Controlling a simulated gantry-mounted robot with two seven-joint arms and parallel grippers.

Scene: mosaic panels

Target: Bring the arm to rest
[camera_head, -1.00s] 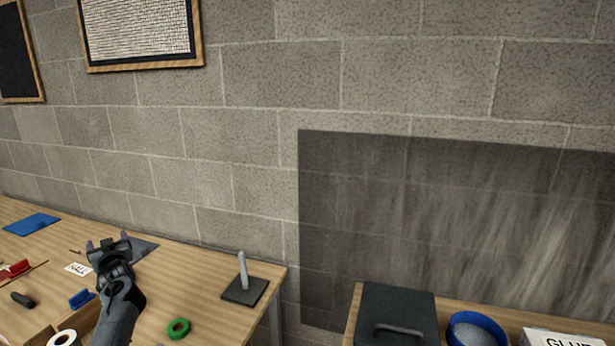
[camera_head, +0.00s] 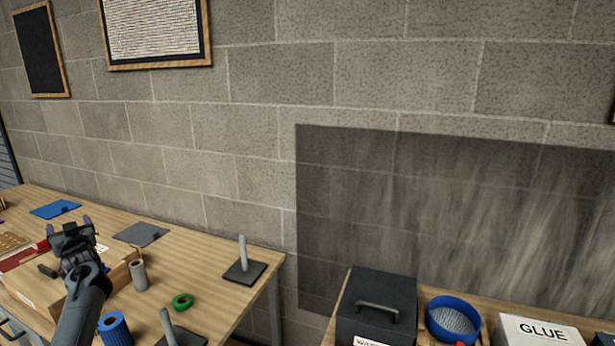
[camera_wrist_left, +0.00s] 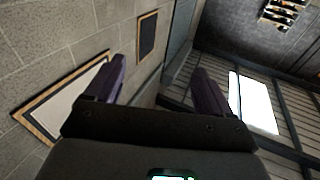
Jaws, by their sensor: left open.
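My left gripper (camera_head: 70,226) is in the head view at the lower left, raised over the wooden table (camera_head: 215,262). Its arm comes up from the bottom edge. In the left wrist view the two purple-tipped fingers of my left gripper (camera_wrist_left: 160,85) stand wide apart with nothing between them. Beyond them that view shows the block wall, framed boards and a bright window, so the gripper points up and away from the table. My right gripper is not in view.
The table holds a wooden box (camera_head: 105,282), a grey cylinder (camera_head: 140,275), a green ring (camera_head: 182,301), a blue spool (camera_head: 114,329) and an upright peg stand (camera_head: 243,262). At right, another surface bears a dark box (camera_head: 377,300), a blue bowl (camera_head: 454,303) and a GLUE box (camera_head: 540,332).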

